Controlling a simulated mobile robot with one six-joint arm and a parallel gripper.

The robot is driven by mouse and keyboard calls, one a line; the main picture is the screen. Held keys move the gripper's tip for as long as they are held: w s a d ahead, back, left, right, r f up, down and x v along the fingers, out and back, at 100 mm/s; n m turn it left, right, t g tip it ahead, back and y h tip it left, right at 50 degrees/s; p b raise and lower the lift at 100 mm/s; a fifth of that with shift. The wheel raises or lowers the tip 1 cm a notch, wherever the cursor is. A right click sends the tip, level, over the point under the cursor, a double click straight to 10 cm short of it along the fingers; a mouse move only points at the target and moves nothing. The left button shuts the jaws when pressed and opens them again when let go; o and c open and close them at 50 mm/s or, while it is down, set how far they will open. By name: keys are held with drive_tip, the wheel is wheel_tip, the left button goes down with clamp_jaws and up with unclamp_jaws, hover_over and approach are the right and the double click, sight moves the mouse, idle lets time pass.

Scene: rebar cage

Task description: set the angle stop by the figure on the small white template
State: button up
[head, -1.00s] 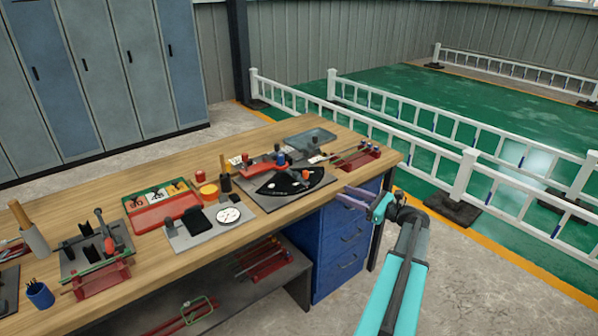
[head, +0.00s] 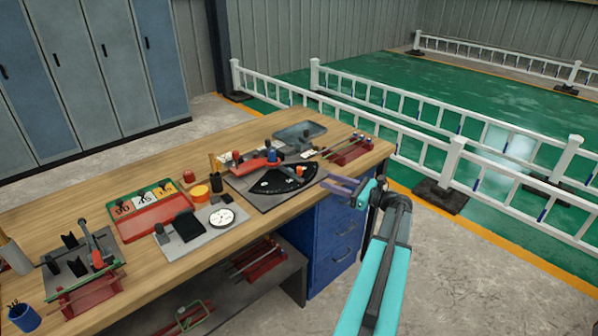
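The bending plate with a black fan-shaped scale (head: 290,181) lies on the bench's right half. A red arm (head: 256,163) and an orange-red knob sit on it; which part is the angle stop is too small to tell. My gripper (head: 329,184) has purple fingers that look apart and empty, just right of the plate at the bench's right edge. Small white cards lie behind the plate, one at its left (head: 236,155) and one at its right (head: 307,155). I cannot tell which is the template, and no figure on them is readable.
A red card tray (head: 155,218) with figure cards, a dial gauge (head: 221,218), an orange tin (head: 200,193) and a red rod rack (head: 350,150) stand on the wooden bench (head: 100,190). Blue drawers (head: 335,240) are below. White railings (head: 400,135) stand behind.

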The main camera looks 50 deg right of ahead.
sight(300, 174)
drive_tip(key=p+x, duration=0.3)
drive_tip(key=x, duration=1)
drive_tip(key=shift+w+a, duration=0.1)
drive_tip(key=shift+w, duration=0.15)
clamp_jaws()
